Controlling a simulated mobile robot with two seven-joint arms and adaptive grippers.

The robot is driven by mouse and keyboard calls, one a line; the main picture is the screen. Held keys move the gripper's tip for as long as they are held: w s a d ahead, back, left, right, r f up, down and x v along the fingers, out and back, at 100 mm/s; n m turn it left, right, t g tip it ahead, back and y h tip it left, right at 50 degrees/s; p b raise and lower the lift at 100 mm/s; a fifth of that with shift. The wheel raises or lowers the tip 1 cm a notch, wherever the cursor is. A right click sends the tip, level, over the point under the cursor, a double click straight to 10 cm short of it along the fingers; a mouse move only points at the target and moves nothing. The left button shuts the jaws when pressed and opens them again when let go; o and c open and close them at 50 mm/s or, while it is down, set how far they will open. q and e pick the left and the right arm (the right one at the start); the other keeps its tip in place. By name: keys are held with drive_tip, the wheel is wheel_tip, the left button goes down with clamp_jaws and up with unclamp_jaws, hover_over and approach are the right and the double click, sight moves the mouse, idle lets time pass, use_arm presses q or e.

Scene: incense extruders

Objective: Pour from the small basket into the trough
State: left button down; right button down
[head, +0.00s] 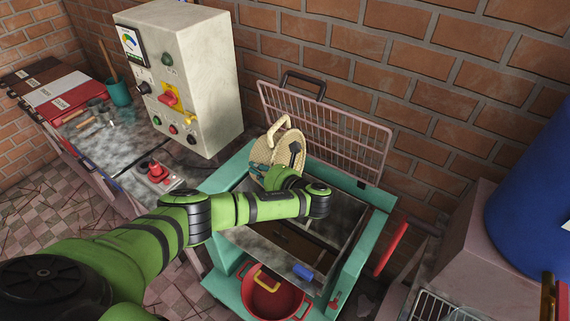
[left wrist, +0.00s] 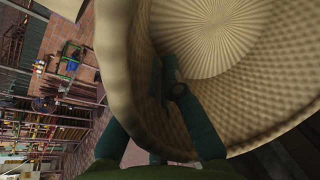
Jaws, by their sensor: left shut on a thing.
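The small basket (head: 279,146) is tan and woven, with a looped handle. It is tipped on its side above the back left of the trough, its round opening partly facing the head camera. My left gripper (head: 277,165) is shut on its wall, and the arm crosses over the trough. In the left wrist view the basket (left wrist: 240,40) fills much of the picture, with the fingers (left wrist: 178,92) against its wall; no contents show in the visible interior. The trough (head: 347,212) is a grey metal bin in a teal frame, partly hidden by my arm. My right gripper is out of view.
A pink wire grille (head: 335,125) stands upright behind the trough. A control box (head: 185,75) stands to the left. A red pot (head: 272,300) sits below the trough. A red lever (head: 391,248) and blue barrel (head: 535,180) are to the right.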

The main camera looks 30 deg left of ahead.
use_arm(q)
drive_tip(key=a+f+n+g+h+b, duration=0.2)
drive_tip(key=a+f+n+h+b, duration=0.3)
drive_tip(key=f+h, duration=0.75)
wheel_tip(320, 180, up, 8)
drive_tip(key=m+h+p, duration=0.2)
drive_tip(key=h+p, duration=0.1)
drive_tip(key=p, duration=0.2)
drive_tip(key=shift+w+a+r, duration=0.2)
drive_tip(key=shift+a, duration=0.15)
drive_tip(key=shift+f, duration=0.1)
idle(0.6)
